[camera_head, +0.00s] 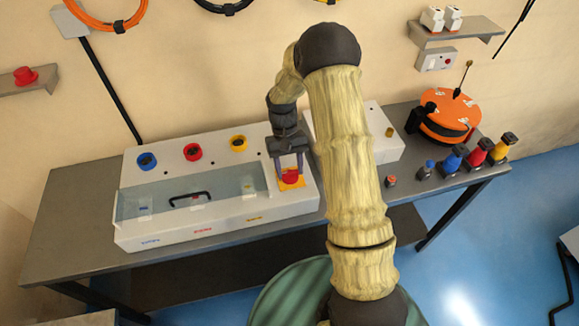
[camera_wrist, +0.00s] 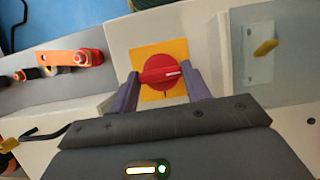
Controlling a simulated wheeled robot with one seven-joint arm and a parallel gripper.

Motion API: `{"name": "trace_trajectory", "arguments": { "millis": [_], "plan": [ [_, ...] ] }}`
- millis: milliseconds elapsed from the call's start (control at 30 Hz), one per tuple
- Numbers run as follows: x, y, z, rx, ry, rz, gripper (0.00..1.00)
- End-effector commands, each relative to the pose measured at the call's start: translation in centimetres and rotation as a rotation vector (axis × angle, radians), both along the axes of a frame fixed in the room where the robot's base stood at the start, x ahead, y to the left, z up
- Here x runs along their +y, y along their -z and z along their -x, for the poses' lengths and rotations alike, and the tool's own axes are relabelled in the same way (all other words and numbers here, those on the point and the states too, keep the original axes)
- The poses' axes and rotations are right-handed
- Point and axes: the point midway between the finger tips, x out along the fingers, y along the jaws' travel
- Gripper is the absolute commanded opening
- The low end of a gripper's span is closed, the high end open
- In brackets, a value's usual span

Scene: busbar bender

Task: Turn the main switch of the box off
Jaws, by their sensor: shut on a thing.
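The box (camera_head: 215,222) is a white case on the grey table, with a clear lid with a black handle on its front. Its main switch is a red rotary knob (camera_head: 291,176) on a yellow plate (camera_head: 300,184) at the box's right end. In the wrist view the red knob (camera_wrist: 164,70) sits on the yellow plate (camera_wrist: 178,50), with a white mark on its handle pointing right. My gripper (camera_head: 291,166) reaches down over the knob. Its two fingers stand at either side of the knob and are shut on it. The fingers partly hide the knob's sides.
Blue, red and yellow round sockets (camera_head: 192,152) line the back of the box top. A second white box (camera_head: 385,140) stands to the right, partly behind my arm. An orange reel (camera_head: 445,116) and several coloured plugs (camera_head: 475,155) stand at the table's right.

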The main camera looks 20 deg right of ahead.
Motion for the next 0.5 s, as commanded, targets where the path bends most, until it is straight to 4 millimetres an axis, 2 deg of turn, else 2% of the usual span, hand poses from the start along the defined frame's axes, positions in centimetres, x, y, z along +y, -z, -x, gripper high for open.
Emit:
{"name": "trace_trajectory", "arguments": {
  "millis": [233, 267, 333, 367, 500],
  "plan": [
    [0.12, -0.04, 0.0, 0.0, -0.004, -0.002, 0.24],
    [0.12, -0.04, 0.0, 0.0, -0.004, -0.002, 0.51],
    [0.11, -0.04, 0.0, 0.0, -0.004, -0.002, 0.65],
    [0.1, -0.03, 0.0, 0.0, -0.003, -0.001, 0.69],
    [0.05, -0.02, 0.0, 0.0, -0.002, -0.001, 0.69]
  ]
}}
